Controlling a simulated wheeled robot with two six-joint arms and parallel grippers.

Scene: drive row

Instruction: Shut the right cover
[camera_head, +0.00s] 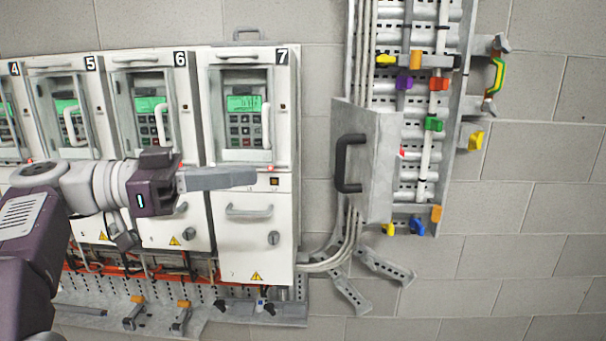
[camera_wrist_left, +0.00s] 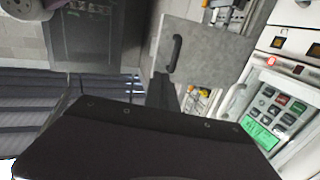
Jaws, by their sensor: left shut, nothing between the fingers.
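A grey metal cover (camera_head: 378,190) with a black bar handle (camera_head: 342,163) stands at an angle in front of the left part of the cable tray on the wall. It looks partly open, with the tray's right side uncovered. The cover also shows in the left wrist view (camera_wrist_left: 218,55), with its black handle (camera_wrist_left: 175,52). My left gripper (camera_head: 250,178) is shut and empty. It points right, in front of cabinet 7 and left of the cover, apart from the handle in the picture. My right gripper is not in view.
White cabinets stand in a row on the left, with cabinet 7 (camera_head: 255,260) nearest the cover. The cable tray (camera_head: 447,150) carries several coloured clips. Bent conduits (camera_head: 330,262) and a slotted bracket (camera_head: 385,265) sit below the cover. The block wall at right is mostly bare.

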